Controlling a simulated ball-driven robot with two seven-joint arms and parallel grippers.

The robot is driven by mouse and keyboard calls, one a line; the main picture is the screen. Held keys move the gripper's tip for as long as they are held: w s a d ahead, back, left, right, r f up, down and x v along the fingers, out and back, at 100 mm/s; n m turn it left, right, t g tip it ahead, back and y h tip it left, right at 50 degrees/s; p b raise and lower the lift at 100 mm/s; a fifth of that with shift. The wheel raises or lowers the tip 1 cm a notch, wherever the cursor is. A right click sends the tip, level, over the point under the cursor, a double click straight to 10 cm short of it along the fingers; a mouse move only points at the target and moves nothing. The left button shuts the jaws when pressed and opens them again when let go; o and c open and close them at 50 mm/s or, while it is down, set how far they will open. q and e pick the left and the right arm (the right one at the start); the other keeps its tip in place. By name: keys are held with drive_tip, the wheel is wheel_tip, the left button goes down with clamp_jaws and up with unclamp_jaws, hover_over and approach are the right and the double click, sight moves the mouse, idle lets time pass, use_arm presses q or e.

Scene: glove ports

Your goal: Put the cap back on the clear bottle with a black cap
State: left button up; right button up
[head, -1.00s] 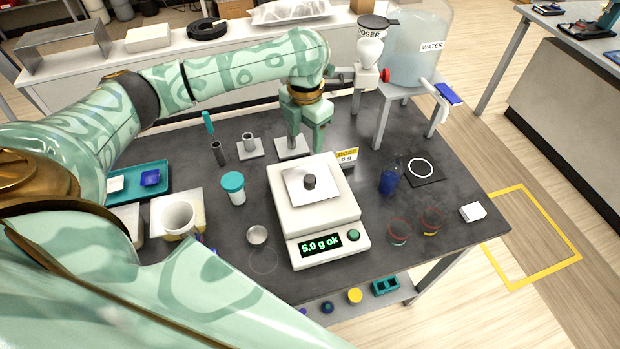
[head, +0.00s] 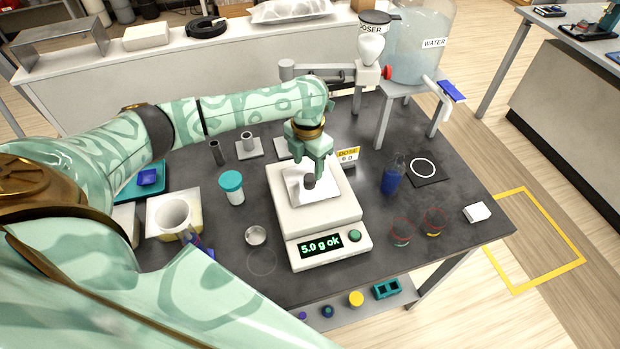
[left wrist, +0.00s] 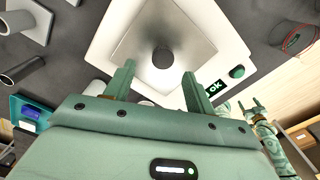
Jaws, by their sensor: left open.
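A clear bottle (head: 393,178) with blue liquid stands upright right of the scale; I cannot tell whether a cap is on it. A small dark round piece (head: 309,182) sits on the white sheet on the scale's pan; it also shows in the left wrist view (left wrist: 163,57). I cannot tell for sure that it is the black cap. My left gripper (head: 310,170) is open and empty above the pan, its fingers pointing at the dark piece and apart from it. My right gripper (left wrist: 250,108) shows small in the left wrist view, fingers apart, away from the table's objects.
The scale (head: 320,215) reads "5.0 g ok". Left of it stand a teal-capped white jar (head: 232,190) and a mortar (head: 175,215). The water tank stand (head: 382,125) is behind.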

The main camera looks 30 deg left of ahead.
sight(310, 177)
use_arm(q)
drive_tip(key=f, duration=0.4)
drive_tip(key=shift+w+d+b, duration=0.2)
drive_tip(key=shift+d+b, duration=0.05)
drive_tip(key=shift+b, duration=0.1)
drive_tip(key=shift+c, duration=0.3)
drive_tip(key=c, duration=1)
